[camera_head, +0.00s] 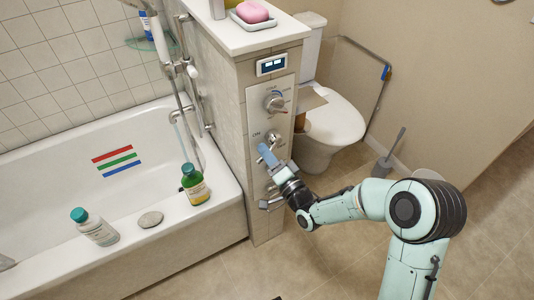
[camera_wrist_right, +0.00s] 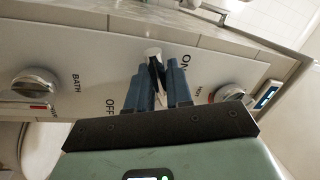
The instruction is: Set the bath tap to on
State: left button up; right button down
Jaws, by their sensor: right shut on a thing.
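A pale control panel (camera_head: 255,118) with several silver knobs is on the end of the half wall beside the tub. My right gripper (camera_head: 263,150) reaches its middle part with blue fingers. In the right wrist view my right gripper (camera_wrist_right: 160,85) is shut on a silver tap lever (camera_wrist_right: 153,54), whose tip shows between the fingers. The lever stands between the words OFF and ON; its base is hidden by the fingers. The word BATH is printed to the left, near another knob (camera_wrist_right: 35,84). My left gripper is not in view.
An upper knob (camera_head: 275,102) and a small display (camera_head: 271,64) are above the gripper. The bathtub (camera_head: 215,212) is to the left, with bottles (camera_head: 194,186) on its rim. A toilet (camera_head: 335,118) stands behind the half wall. The floor in front is clear.

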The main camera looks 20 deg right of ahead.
jog(key=shift+f, duration=0.1)
jog(key=c, duration=1.2)
grip_release()
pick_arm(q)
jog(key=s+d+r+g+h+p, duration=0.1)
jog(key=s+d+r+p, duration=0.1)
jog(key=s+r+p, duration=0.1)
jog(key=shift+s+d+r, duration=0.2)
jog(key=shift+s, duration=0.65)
pick_arm(e)
jog(key=v, duration=1.3)
jog(key=shift+s, duration=0.25)
